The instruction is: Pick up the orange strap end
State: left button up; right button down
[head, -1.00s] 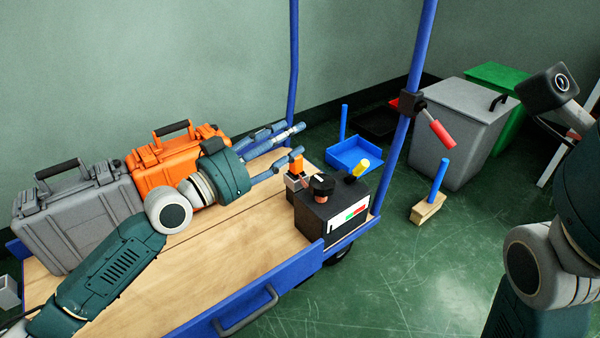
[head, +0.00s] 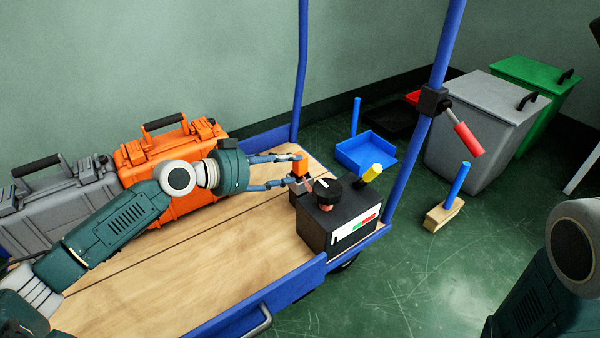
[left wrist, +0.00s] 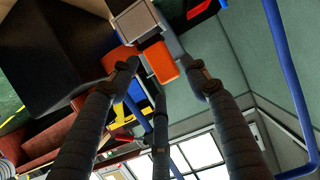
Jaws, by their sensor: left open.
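The orange strap end (head: 301,166) stands up at the left side of a black box with a dial, on the cart's wooden deck. My left gripper (head: 292,170) is beside it, with its fingers reaching from the left around the strap end. The fingers are open. The left wrist view shows orange (left wrist: 160,62) between and just past the spread fingertips; I cannot tell whether any finger touches it. A grey square part (left wrist: 136,20) is next to the orange there. My right gripper is out of view; only part of my right arm shows.
An orange case (head: 140,155) and a grey case (head: 75,205) stand behind my left arm. A blue post (head: 420,125) rises at the right. The front deck (head: 200,270) is clear.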

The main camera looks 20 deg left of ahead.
aim_at(297, 164)
pick_arm(q)
jog(key=b+x, duration=0.1)
jog(key=x, duration=0.2)
jog(key=shift+f+b, duration=0.2)
jog(key=shift+b, duration=0.15)
jog(key=shift+w+d, duration=0.35)
grip_shut()
jog(key=shift+r, duration=0.15)
